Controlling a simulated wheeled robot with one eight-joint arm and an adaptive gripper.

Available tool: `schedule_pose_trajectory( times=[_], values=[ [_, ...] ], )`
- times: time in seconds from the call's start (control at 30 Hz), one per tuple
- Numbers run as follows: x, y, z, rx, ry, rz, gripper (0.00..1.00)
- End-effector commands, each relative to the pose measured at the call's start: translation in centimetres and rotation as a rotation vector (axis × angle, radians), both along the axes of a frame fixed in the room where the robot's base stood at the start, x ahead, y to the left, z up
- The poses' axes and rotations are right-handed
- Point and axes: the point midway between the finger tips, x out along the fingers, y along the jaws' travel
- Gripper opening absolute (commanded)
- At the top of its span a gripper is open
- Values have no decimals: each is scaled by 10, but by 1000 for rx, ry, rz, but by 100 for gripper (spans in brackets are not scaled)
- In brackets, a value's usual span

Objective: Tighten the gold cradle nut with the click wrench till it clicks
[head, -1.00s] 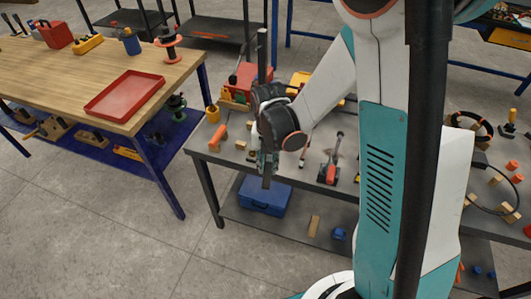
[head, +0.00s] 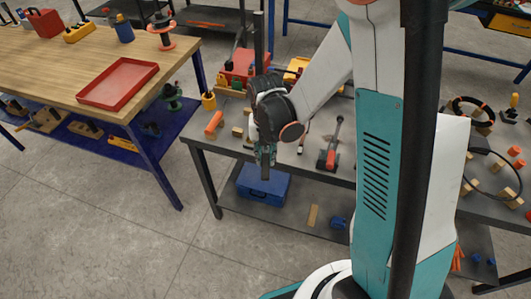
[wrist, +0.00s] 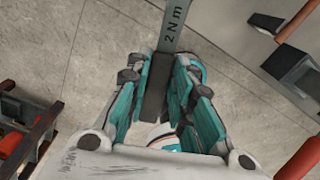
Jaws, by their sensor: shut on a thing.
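My gripper (head: 265,156) hangs near the front edge of the dark workbench, left of my column. In the wrist view my gripper (wrist: 170,95) is shut on the click wrench, with teal fingers on both sides of its dark handle (wrist: 156,88). A grey part of the wrench (wrist: 174,24) marked "2 N m" runs to the top edge of the wrist view. In the head view a dark end of the wrench (head: 265,173) points down below the fingers. The gold cradle nut cannot be made out in either view.
The dark workbench (head: 310,168) holds a red-handled tool (head: 330,150), an orange piece (head: 214,123) and a yellow cup (head: 208,101). A blue case (head: 264,186) is on its lower shelf. A wooden table with a red tray (head: 118,83) stands left. Floor between and in front is clear.

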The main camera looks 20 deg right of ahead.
Motion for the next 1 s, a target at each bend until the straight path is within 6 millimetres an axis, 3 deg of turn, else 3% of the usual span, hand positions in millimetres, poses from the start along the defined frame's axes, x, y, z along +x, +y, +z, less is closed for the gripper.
schedule_pose_trajectory(
  times=[0.3,1.0],
  values=[
    [0,0,-32,0,0,0,0],
    [-1,0,-27,0,0,0,0]
  ],
)
